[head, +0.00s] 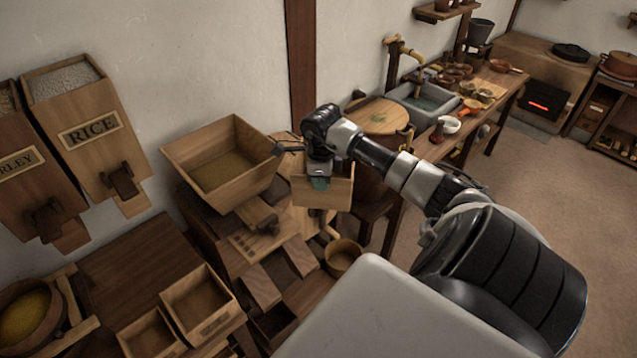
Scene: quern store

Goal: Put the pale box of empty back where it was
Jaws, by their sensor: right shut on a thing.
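My right gripper (319,181) reaches in from the right and is shut on the near wall of a pale wooden box (338,195). The box is held beside the large wooden hopper (222,165), above the wooden stand. Its inside is mostly hidden by the gripper, so I cannot tell whether anything is in it. Whether its underside touches the stand is unclear. Two other small wooden boxes, the larger one (198,302) and the smaller one (150,336), stand at the lower left, and both look empty. My left gripper is not in view.
A rice bin (88,120) and a barley bin (25,170) hang on the left wall. A round tub of yellow grain (28,313) is at the lower left. A wooden bowl (343,256) sits below the held box. A sink (423,103) and worktop stand behind. Floor at right is clear.

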